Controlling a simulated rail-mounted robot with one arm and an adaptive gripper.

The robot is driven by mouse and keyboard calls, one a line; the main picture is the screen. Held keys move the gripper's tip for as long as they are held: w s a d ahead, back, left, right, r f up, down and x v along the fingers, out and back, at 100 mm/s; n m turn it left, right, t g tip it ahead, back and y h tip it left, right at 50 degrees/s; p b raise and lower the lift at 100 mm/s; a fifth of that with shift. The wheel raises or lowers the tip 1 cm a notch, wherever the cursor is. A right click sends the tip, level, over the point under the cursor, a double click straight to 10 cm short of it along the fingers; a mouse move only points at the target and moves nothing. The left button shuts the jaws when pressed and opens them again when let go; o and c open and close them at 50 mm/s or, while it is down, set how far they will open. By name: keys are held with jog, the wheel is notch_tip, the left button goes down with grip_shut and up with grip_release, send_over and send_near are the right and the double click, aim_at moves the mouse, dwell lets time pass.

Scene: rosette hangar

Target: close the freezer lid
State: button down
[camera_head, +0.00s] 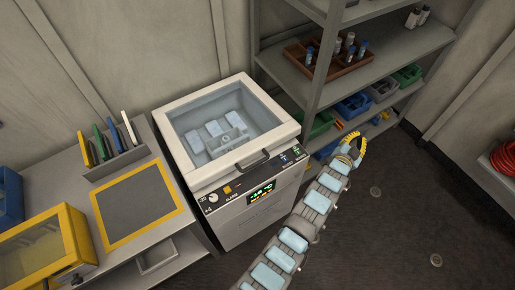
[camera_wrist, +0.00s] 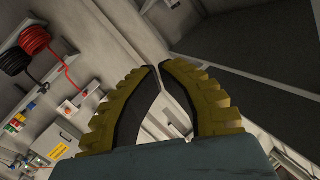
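The freezer (camera_head: 250,215) is a white cabinet with a dial, small switches and a lit display on its front panel. Its lid (camera_head: 184,168) has a thick pale frame around a clear window and a dark handle (camera_head: 252,161) at the front edge. The lid appears to lie flat on the cabinet; I cannot tell whether it is fully seated. Pale boxes show inside. My gripper (camera_head: 359,144), with yellow ribbed fingers, is to the right of the freezer, apart from the handle. In the wrist view its fingertips (camera_wrist: 158,66) nearly meet, with nothing held.
A bench with a yellow-edged mat (camera_head: 176,213), a rack of coloured panels (camera_head: 115,160) and a yellow case (camera_head: 45,250) stands left. A shelf unit (camera_head: 385,70) with bins and a bottle tray stands behind right. Open dark floor (camera_head: 400,225) lies right.

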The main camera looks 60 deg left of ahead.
jog(key=s+a+f+g, duration=0.2)
jog(key=a+f+g, duration=0.15)
jog(key=a, duration=0.65)
jog(key=g+h, duration=0.9)
jog(key=g, duration=0.2)
send_near(257, 150)
jog(key=shift+g, duration=0.25)
jog(key=f, duration=0.2)
jog(key=d+f+p, duration=0.1)
jog(key=f, duration=0.2)
jog(key=shift+w+f, duration=0.2)
jog(key=shift+f, duration=0.1)
jog(key=shift+d+f+b, duration=0.2)
jog(key=shift+f+b, duration=0.15)
jog(key=shift+f, duration=0.9)
jog(key=shift+f, duration=0.1)
